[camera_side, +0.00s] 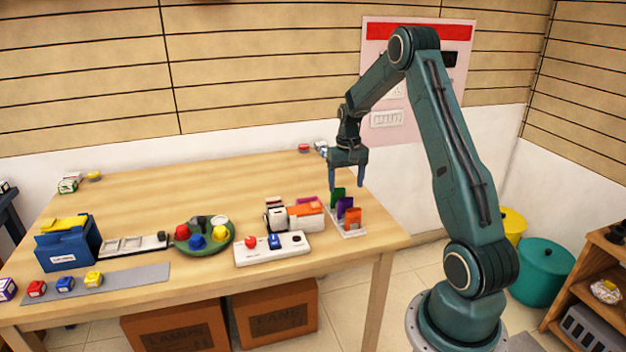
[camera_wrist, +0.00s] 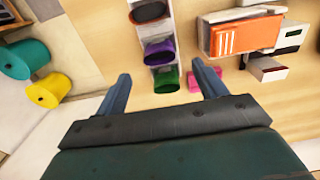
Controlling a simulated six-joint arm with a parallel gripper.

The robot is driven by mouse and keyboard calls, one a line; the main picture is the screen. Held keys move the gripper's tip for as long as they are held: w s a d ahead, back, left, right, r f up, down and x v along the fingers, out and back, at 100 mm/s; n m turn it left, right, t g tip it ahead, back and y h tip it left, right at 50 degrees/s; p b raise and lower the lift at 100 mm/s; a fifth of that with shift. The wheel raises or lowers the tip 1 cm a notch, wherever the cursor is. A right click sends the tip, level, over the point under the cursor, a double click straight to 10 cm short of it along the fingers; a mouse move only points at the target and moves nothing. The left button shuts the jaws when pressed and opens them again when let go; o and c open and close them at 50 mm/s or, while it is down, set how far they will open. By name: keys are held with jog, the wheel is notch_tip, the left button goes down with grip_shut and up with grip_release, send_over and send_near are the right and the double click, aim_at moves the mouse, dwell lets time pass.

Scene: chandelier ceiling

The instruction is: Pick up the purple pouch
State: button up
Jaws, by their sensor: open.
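The purple pouch (camera_side: 345,206) stands on a white rack near the right end of the table, between a green pouch (camera_side: 338,195) and an orange one (camera_side: 353,216). In the wrist view the purple pouch (camera_wrist: 160,51) shows from above with its dark opening, just beyond the fingertips. The green pouch (camera_wrist: 167,80) shows between the fingers. My gripper (camera_side: 347,184) points down above the rack, open and empty. Its two spread fingers also show in the wrist view (camera_wrist: 161,70).
A white and orange device (camera_side: 305,216) stands just left of the rack. A white panel (camera_side: 270,250) with a red and a blue piece lies nearer the front. A round green tray (camera_side: 181,240) is farther left. The back middle of the table is clear.

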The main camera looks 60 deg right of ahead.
aim_at(346, 199)
jog(key=shift+s+f, duration=0.1)
jog(key=shift+f, duration=2.35)
jog(key=c, duration=1.3)
